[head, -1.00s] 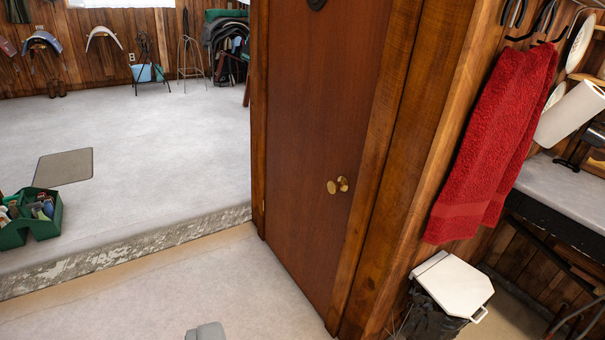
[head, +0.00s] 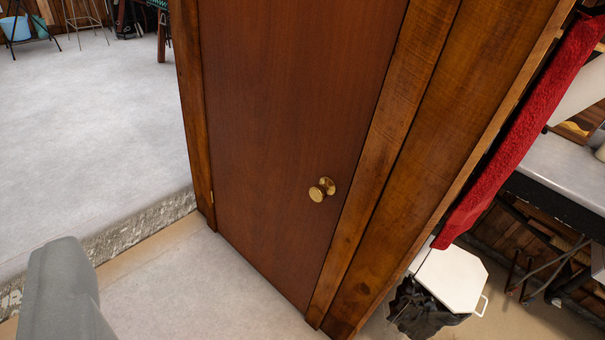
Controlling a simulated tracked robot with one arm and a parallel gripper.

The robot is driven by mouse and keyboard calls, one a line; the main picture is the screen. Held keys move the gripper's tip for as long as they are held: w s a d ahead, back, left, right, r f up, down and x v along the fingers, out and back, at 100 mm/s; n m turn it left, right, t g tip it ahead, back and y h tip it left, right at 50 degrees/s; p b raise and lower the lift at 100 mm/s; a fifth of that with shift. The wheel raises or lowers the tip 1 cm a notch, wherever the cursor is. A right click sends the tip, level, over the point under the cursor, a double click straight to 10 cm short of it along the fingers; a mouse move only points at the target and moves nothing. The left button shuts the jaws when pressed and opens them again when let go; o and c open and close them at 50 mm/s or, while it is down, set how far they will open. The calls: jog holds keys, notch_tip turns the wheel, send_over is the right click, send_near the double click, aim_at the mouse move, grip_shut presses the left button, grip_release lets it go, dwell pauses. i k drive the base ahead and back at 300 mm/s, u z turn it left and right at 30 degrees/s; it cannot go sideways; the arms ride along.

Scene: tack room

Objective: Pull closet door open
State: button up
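The closet door (head: 280,130) is a reddish-brown wooden panel in the middle of the head view. It stands shut in its wooden frame (head: 400,130). A round brass knob (head: 321,189) sits near its right edge, and a small hinge shows low on the left edge. A grey rounded part of my gripper (head: 65,295) shows at the lower left, well to the left of the knob and not touching the door. Its fingertips cannot be made out, so whether it is open or shut is hidden.
A raised pale floor with a rough step edge (head: 140,232) lies to the left. The light floor before the door is clear. At the right are a red towel (head: 520,130), a white-lidded bin (head: 452,277) with a black bag, and a grey counter (head: 565,170).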

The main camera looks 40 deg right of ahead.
aim_at(293, 89)
jog(key=z, duration=0.15)
jog(key=i, duration=1)
jog(key=z, duration=0.15)
